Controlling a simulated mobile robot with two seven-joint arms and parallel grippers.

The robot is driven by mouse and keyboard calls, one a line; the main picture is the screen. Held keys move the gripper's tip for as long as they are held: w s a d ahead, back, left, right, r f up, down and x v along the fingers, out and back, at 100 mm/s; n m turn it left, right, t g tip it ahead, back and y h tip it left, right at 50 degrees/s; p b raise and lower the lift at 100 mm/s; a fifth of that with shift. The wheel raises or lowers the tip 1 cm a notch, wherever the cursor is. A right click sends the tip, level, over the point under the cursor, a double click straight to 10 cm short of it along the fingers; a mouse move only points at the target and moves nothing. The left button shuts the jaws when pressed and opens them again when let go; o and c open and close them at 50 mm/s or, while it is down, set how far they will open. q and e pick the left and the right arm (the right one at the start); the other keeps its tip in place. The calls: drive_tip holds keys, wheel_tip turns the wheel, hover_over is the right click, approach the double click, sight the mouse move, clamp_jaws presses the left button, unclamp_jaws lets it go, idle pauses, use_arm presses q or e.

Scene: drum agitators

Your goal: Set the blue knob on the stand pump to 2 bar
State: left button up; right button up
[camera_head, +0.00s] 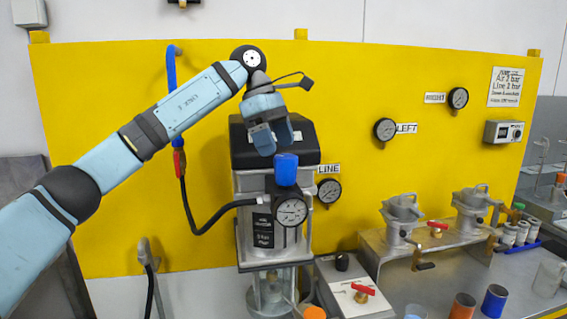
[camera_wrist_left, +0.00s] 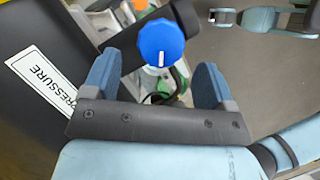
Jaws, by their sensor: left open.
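In the left wrist view the knob (camera_wrist_left: 161,42) shows from above, with a white index line pointing toward the gripper. It lies ahead of the open gap between the fingers (camera_wrist_left: 157,82), apart from both. The gauge needle is too small to read surely. My right gripper is not seen for certain.
The black pump top (camera_head: 272,142) stands close behind the gripper. A LINE gauge (camera_head: 328,190) is on the yellow panel (camera_head: 215,230), right of the pump. A black hose (camera_head: 213,227) runs into the pump from the left. Clamped metal pots (camera_head: 402,215) stand on a bench at right.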

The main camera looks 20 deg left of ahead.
use_arm(q)
drive_tip(key=v, duration=0.7)
drive_tip(key=shift+r, duration=0.4)
drive_tip(key=shift+a+f, duration=0.1)
drive_tip(key=shift+a, duration=0.05)
